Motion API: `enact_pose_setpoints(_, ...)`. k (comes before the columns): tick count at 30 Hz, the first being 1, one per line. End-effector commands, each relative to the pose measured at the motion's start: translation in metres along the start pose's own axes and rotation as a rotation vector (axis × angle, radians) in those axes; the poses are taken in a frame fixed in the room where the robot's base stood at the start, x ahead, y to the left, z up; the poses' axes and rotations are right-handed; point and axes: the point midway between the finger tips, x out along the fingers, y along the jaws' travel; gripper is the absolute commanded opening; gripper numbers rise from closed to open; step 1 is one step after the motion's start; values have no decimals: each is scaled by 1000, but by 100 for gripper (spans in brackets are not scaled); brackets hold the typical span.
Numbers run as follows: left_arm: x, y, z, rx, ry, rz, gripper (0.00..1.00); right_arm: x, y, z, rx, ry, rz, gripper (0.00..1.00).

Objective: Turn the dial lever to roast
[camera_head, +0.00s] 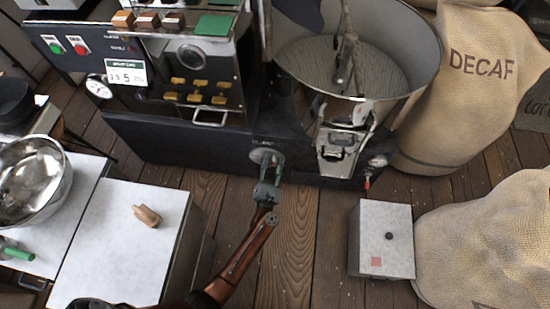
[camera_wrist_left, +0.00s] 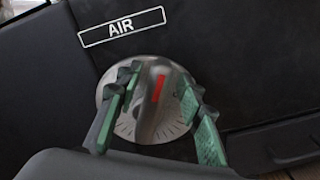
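A round silver dial (camera_head: 264,155) sits low on the front of the dark roaster (camera_head: 190,143). In the left wrist view the dial (camera_wrist_left: 140,128) has tick marks along its lower rim. A raised grey bar with a red stripe (camera_wrist_left: 158,89) crosses its middle. A white-framed label reading AIR (camera_wrist_left: 122,27) is above it. No marking reading roast is legible. My left gripper (camera_head: 268,180) is in front of the dial. In the wrist view its green-padded fingers (camera_wrist_left: 158,80) are apart, one on each side of the bar, with visible gaps. My right gripper is not in view.
A metal drum (camera_head: 400,40) and a red-tipped handle (camera_head: 367,183) are to the right. A grey box (camera_head: 358,245) and burlap sacks (camera_head: 470,120) stand further right. A white-topped cabinet (camera_head: 110,250) holds a small wooden piece (camera_head: 147,215) at left. Wooden floor is clear beside my left arm.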

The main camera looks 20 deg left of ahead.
Motion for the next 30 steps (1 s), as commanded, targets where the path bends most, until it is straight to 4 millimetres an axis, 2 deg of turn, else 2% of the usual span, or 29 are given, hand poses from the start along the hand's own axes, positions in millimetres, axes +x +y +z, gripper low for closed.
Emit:
enact_pose_setpoints(5, 0, 2, -1, 0, 2, 3, 35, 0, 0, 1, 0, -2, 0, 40)
enact_pose_setpoints(20, 0, 1, 0, 1, 0, 1, 1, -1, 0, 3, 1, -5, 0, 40)
enact_pose_setpoints(30, 0, 0, 0, 1, -1, 0, 0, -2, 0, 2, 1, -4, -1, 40)
